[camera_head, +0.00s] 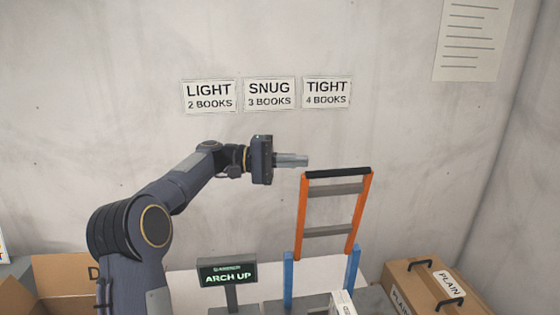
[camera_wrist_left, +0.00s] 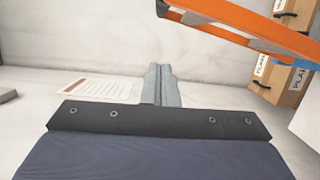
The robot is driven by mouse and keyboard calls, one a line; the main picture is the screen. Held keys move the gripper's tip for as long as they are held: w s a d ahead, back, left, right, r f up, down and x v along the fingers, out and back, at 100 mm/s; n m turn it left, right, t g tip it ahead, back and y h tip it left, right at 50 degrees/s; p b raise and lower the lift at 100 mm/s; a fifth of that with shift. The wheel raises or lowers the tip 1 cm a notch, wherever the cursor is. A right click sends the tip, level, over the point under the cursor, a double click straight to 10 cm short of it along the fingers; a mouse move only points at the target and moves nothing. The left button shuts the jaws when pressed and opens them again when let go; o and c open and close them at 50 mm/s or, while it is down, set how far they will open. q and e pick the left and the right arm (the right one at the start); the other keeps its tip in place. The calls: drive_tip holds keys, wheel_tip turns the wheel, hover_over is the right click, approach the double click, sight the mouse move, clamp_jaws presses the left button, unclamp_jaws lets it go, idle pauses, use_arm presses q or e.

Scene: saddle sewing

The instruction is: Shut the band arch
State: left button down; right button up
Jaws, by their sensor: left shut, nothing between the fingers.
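The band arch (camera_head: 360,213) stands raised in the head view, with orange side posts, grey crossbars and a black top bar, set in blue lower posts (camera_head: 288,279). A small display (camera_head: 228,275) left of it reads "ARCH UP". My left gripper (camera_head: 306,160) is shut and empty, pointing right, just left of the arch's top bar and apparently apart from it. In the left wrist view its closed fingers (camera_wrist_left: 157,72) point up the picture, and the orange arch (camera_wrist_left: 245,30) crosses the upper right. My right gripper is in neither view.
Brown boxes marked "PLAIN" (camera_head: 425,285) stand right of the arch. An open cardboard box (camera_head: 65,275) is at the left. A small white box (camera_head: 342,303) is by the arch's foot. Wall signs (camera_head: 269,93) read LIGHT, SNUG and TIGHT.

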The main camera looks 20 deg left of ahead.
use_arm(q)
drive_tip(key=d, duration=0.1)
drive_tip(key=s+d+b, duration=0.1)
drive_tip(key=d, duration=0.1)
drive_tip(key=s+d, duration=0.1)
drive_tip(key=d, duration=0.1)
drive_tip(key=shift+s+d+b, duration=0.1)
drive_tip(key=shift+d+b, duration=0.15)
drive_tip(key=shift+b, duration=0.1)
